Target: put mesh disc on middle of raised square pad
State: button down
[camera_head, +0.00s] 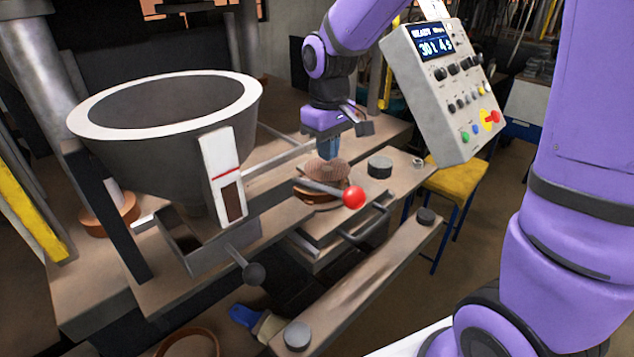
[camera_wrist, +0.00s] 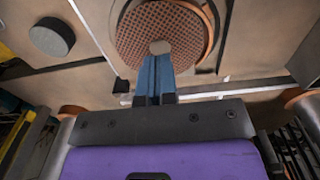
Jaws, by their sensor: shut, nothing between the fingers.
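The mesh disc (camera_head: 327,171) is a round brown piece with a fine grid. It lies flat on the work surface, and its lower side is partly hidden by a lever. In the wrist view the disc (camera_wrist: 135,35) fills the top middle, with a pale round hub (camera_wrist: 160,47). My gripper (camera_head: 329,157) points down just over the disc. Its blue fingers (camera_wrist: 157,60) are together and empty, with tips at the hub; I cannot tell whether they touch it. A brown round rim shows around the disc. I cannot make out a raised square pad under it.
A lever with a red ball (camera_head: 353,197) crosses in front of the disc. A dark cylinder (camera_head: 380,167) stands right of it. A large hopper (camera_head: 165,140) is at left, and a control box (camera_head: 440,90) hangs at right.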

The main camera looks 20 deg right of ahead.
aim_at(316, 165)
jog(key=shift+f, duration=1.15)
dwell(1.0)
jog(key=shift+w+a+f, duration=0.15)
jog(key=shift+w+a, duration=0.65)
jog(key=shift+a, duration=0.05)
dwell(1.9)
jog(key=shift+w+r, duration=0.15)
jog(key=shift+r, duration=3.35)
jog(key=shift+d+r, duration=0.1)
jog(key=s+d+r+m+t, duration=0.1)
jog(key=s+d+r, duration=0.1)
jog(key=s, duration=0.5)
jog(key=s+d+r+m+t, duration=0.2)
jog(key=s+d+r, duration=0.1)
jog(key=s, duration=0.5)
jog(key=s+d+r+m+t, duration=0.1)
jog(key=s+d+r+t, duration=0.1)
jog(key=s, duration=0.6)
jog(key=shift+d+r+m, duration=0.3)
jog(key=shift+d+r, duration=0.4)
jog(key=shift+r, duration=0.2)
